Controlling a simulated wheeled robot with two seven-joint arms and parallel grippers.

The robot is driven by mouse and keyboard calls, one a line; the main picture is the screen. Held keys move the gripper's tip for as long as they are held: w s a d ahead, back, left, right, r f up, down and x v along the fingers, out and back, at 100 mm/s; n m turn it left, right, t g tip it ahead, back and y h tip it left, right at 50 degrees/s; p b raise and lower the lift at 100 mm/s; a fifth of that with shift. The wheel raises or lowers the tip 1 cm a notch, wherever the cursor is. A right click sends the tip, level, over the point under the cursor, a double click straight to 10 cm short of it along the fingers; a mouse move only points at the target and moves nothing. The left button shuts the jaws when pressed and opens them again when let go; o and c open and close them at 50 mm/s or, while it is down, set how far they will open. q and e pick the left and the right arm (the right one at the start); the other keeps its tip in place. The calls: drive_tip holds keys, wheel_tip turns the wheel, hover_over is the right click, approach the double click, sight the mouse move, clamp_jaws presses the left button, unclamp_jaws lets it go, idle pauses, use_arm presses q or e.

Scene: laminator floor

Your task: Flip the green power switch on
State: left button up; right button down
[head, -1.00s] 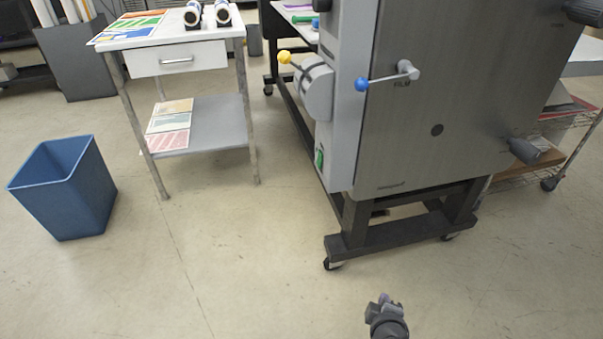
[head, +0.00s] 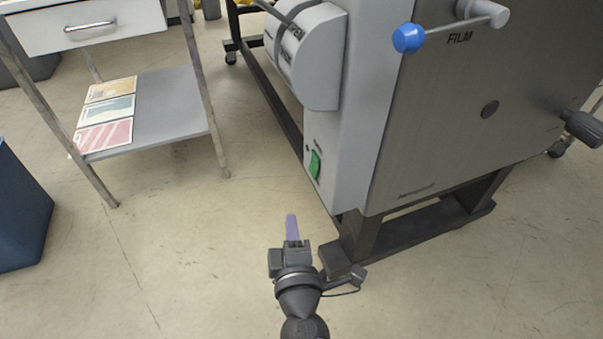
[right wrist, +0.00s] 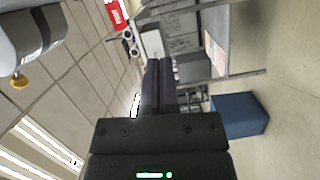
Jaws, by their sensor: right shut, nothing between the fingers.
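The green power switch (head: 314,164) sits low on the narrow light-grey side of the laminator (head: 345,120) in the head view. My right gripper (head: 291,222) is below and a little left of the switch in the picture, apart from it. Its fingers are together, with nothing between them. The right wrist view shows the closed dark fingers (right wrist: 160,75) pointing away from the camera. The switch itself cannot be made out in that view. My left gripper is not in view.
A blue-knobbed lever (head: 409,38) marked FILM is on the laminator's front. A side table with a lower shelf (head: 165,110) stands left. A blue bin (head: 20,215) is at the left edge. Floor between the table and laminator is clear.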

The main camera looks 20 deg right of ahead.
sight(314, 165)
drive_tip(key=w+d+b, duration=0.1)
drive_tip(key=w+d, duration=0.5)
drive_tip(key=w, duration=0.4)
drive_tip(key=shift+f, duration=0.45)
